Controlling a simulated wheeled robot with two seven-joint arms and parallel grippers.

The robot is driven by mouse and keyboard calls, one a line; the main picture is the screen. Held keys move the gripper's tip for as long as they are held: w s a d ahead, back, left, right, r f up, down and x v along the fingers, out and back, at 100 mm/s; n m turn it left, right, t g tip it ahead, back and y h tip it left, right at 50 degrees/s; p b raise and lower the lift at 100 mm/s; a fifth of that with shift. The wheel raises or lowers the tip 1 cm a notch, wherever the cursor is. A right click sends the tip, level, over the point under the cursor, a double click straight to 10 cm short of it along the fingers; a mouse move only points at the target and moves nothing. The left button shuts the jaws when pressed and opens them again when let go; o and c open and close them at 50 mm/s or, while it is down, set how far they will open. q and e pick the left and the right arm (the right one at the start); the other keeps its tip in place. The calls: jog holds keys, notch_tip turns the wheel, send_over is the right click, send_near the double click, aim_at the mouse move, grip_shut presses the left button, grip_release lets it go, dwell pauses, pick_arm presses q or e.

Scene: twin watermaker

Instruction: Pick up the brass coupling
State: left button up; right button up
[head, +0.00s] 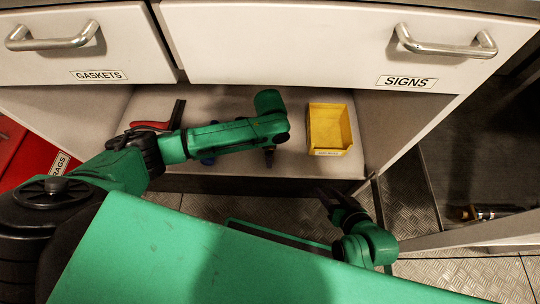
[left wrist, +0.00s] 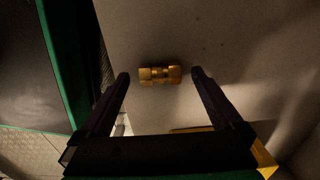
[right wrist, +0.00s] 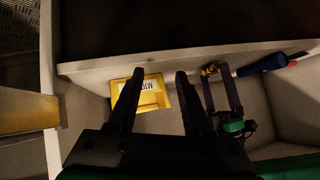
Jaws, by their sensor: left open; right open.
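The brass coupling (left wrist: 160,76) lies on the pale shelf surface in the left wrist view, between and slightly beyond the fingertips of my left gripper (left wrist: 159,73). The gripper is open, with a gap visible on each side of the coupling. The coupling also shows in the right wrist view (right wrist: 210,69), beside my left gripper's fingers. In the head view my left arm reaches into the open compartment and hides the coupling. My right gripper (head: 327,194) is open and empty, in front of the compartment's front edge; its fingers also show in the right wrist view (right wrist: 160,76).
A yellow bin (head: 330,128) stands on the shelf right of my left arm. A red-handled tool (head: 152,125) lies at left, and a blue handle (right wrist: 262,64) lies near the coupling. Closed drawers with bar handles (head: 445,45) overhang the compartment. A red box (head: 35,160) stands at far left.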

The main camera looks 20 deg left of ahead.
pick_arm(q)
jog(key=shift+f, duration=0.4)
jog(key=c, duration=1.5)
jog(key=shift+r, duration=0.15)
